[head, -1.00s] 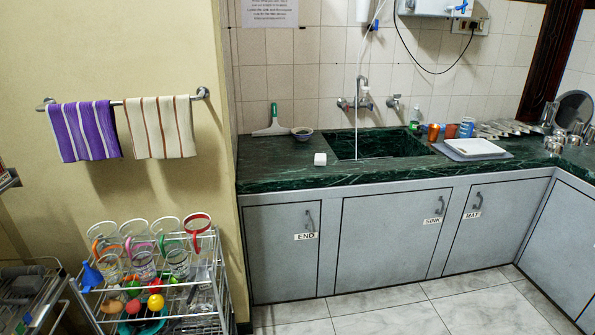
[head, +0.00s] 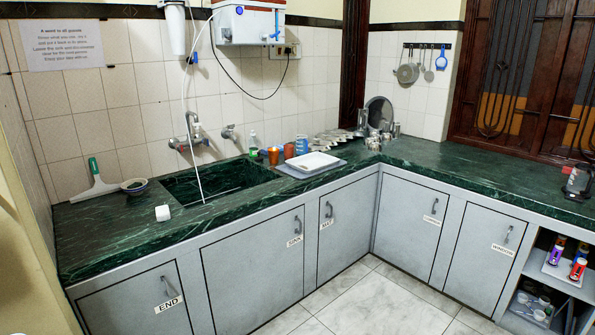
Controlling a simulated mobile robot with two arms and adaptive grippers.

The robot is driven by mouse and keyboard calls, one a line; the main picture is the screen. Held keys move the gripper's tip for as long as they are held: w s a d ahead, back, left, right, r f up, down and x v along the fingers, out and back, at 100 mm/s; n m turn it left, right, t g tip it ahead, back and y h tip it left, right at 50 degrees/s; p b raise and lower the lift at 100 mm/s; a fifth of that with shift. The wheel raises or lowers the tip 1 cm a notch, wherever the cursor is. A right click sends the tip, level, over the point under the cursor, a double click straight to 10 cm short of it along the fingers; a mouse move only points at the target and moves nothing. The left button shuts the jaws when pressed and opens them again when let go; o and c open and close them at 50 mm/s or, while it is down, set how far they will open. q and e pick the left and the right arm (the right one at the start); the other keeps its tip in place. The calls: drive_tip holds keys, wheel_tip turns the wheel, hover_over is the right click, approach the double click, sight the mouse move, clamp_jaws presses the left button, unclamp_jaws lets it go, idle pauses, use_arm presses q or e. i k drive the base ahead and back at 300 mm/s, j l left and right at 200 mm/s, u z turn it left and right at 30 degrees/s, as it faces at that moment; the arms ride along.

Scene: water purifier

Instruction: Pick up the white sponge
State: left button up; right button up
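The white sponge (head: 163,213) is a small white block in the head view. It sits on the green marble counter (head: 110,232), just left of the sink (head: 222,178) and near the counter's front edge. Neither of my grippers shows in the head view.
A thin white tube hangs from the water purifier (head: 247,24) into the sink. Cups and a white tray (head: 308,162) are right of the sink. The tiled floor (head: 370,300) is clear.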

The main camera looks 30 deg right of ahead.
sight(162, 213)
drive_tip(key=i+l+u, duration=0.2)
drive_tip(key=i+l, duration=0.45)
drive_tip(key=l, duration=0.15)
